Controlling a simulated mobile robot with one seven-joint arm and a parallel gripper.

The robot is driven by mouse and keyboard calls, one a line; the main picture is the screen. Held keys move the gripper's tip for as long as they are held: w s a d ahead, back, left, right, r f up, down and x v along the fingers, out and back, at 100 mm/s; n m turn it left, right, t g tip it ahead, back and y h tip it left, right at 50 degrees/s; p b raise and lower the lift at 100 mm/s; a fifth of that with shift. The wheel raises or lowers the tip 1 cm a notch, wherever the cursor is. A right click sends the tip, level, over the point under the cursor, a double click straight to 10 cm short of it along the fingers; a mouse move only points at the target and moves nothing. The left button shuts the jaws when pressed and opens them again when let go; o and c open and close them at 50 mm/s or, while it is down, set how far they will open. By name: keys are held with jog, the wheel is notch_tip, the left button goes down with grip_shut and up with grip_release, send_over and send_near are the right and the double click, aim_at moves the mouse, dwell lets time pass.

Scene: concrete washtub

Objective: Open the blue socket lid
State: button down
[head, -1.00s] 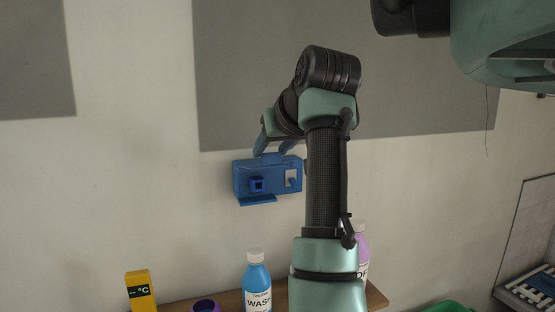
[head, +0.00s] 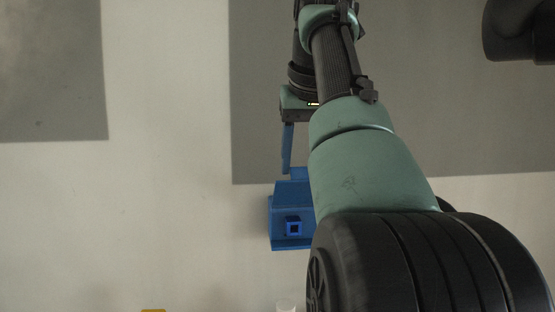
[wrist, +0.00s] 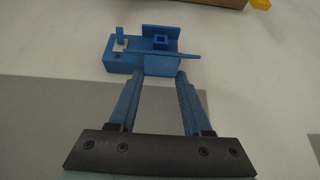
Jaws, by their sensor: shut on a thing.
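The blue socket box (head: 279,222) is fixed to the pale wall, its square socket (head: 293,227) showing at the front. The right part of the box is hidden behind my arm in the head view. The blue socket lid (head: 293,190) is at the top of the box, sloping, with a small tab above. In the wrist view the box (wrist: 120,68) is upside down, and the lid (wrist: 170,54) looks like a thin bar across it. My gripper (wrist: 158,76) comes from above, fingers apart with the lid side of the box between their tips; the exact contact is unclear.
Grey panels (head: 255,120) cover parts of the wall behind. A wooden shelf edge (wrist: 208,3) with a yellow thing (wrist: 261,4) is beyond the box in the wrist view. The wall left of the box is clear.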

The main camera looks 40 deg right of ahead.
jog(key=shift+f, duration=0.1)
dwell(0.4)
jog(key=shift+c, duration=1.6)
grip_release()
jog(key=shift+w+d, duration=0.1)
jog(key=shift+w, duration=0.05)
